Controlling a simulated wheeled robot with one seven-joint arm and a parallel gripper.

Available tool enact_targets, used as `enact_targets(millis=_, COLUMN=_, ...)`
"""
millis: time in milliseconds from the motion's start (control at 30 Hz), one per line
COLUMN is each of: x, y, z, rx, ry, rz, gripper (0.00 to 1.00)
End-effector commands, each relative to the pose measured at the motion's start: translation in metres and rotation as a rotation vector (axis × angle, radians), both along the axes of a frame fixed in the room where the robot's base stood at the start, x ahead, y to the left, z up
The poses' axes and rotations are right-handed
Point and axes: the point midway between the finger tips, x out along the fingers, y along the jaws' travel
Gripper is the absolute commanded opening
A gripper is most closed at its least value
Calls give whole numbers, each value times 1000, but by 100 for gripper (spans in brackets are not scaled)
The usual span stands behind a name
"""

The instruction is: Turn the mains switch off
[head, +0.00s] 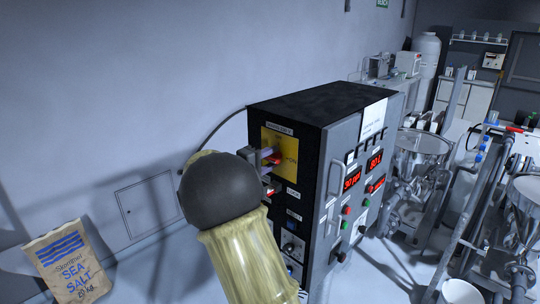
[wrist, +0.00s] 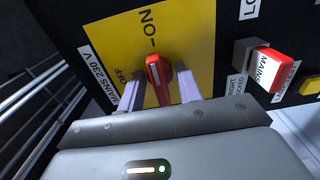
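The mains switch is a red rotary handle (wrist: 156,72) on a yellow plate (wrist: 112,45) labelled MAINS 230 V in the wrist view. The handle lies in line with the ON mark; the OFF mark is to its left. My gripper (wrist: 160,90) is open, one pale finger on each side of the handle, with a gap visible at the left. Whether the right finger touches is unclear. In the head view the yellow plate (head: 289,145) is on the black cabinet's left face, with my gripper (head: 268,157) in front of it. My arm hides part of that face.
A red block (wrist: 268,68) labelled MAINS sits right of the switch, near a yellow button (wrist: 310,86). The cabinet (head: 335,103) has red displays. A sea salt bag (head: 68,262) stands by the wall. Steel hoppers (head: 420,150) fill the right side.

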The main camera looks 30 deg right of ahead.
Motion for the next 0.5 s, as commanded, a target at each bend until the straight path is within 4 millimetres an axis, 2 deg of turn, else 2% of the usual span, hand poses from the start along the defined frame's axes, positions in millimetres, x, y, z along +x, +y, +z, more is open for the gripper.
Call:
enact_targets(millis=233, x=1, y=-1, z=0, rx=0, ry=-1, rz=1, gripper=35)
enact_targets(millis=267, x=1, y=-1, z=0, rx=0, ry=-1, rz=1, gripper=33)
enact_targets(millis=400, x=0, y=-1, z=-1, rx=0, ry=0, rz=0, gripper=6)
enact_targets(millis=500, x=0, y=-1, z=-1, rx=1, ry=0, rz=0, gripper=6)
